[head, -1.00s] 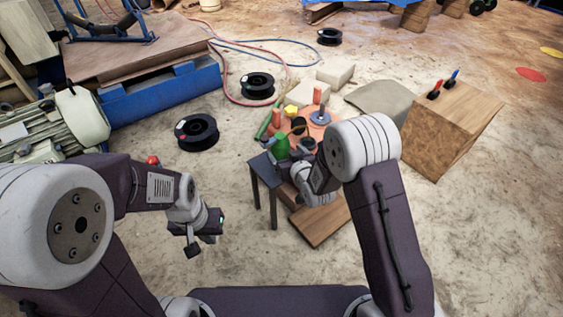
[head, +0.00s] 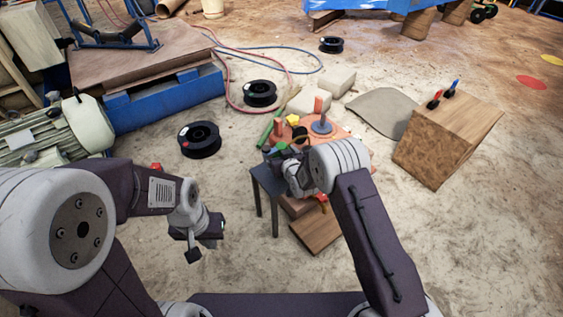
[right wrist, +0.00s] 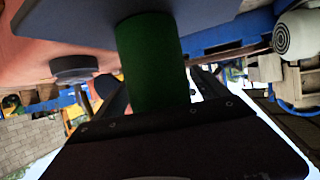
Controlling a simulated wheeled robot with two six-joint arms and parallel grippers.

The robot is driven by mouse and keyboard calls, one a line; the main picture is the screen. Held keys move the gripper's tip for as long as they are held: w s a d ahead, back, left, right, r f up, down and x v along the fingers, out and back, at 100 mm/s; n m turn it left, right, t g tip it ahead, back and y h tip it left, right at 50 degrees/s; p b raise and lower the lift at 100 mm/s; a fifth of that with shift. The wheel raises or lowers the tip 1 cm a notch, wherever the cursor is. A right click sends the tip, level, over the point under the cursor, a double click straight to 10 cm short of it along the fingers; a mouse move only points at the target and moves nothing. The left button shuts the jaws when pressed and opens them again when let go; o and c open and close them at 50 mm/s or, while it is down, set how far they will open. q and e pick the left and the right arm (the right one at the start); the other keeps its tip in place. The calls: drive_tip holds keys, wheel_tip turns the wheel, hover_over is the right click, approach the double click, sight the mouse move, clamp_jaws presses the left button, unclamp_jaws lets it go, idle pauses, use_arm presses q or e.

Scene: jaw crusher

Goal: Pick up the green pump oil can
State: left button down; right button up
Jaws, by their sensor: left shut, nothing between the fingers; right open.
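The green pump oil can (head: 281,147) stands on the small dark stand (head: 263,178) and is mostly hidden by my right gripper in the head view. In the right wrist view the green can body (right wrist: 152,62) shows between my right gripper's (right wrist: 155,88) two open fingers, under the inverted-looking stand top. I cannot tell whether a finger touches it. In the head view my right gripper (head: 277,156) is at the can, partly hidden by its own arm. My left gripper (head: 193,253) is shut and empty, well left of the stand.
An orange plate (head: 352,142) with rods and a disc lies right behind the stand. A wooden box (head: 440,150) with red and blue handled items stands right. Black spools (head: 199,139), pale blocks (head: 340,80) and hoses lie on the floor. Floor left of the stand is clear.

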sight(281, 144)
drive_tip(key=shift+r, duration=0.1)
drive_tip(key=shift+c, duration=0.3)
clamp_jaws()
wheel_tip(281, 144, up, 5)
drive_tip(key=p, duration=0.4)
drive_tip(key=w+d+r+p, duration=0.1)
drive_tip(key=d+r+p, duration=0.4)
drive_tip(key=d, duration=0.6)
drive_tip(key=shift+d+r, duration=0.35)
drive_tip(key=shift+r, duration=0.2)
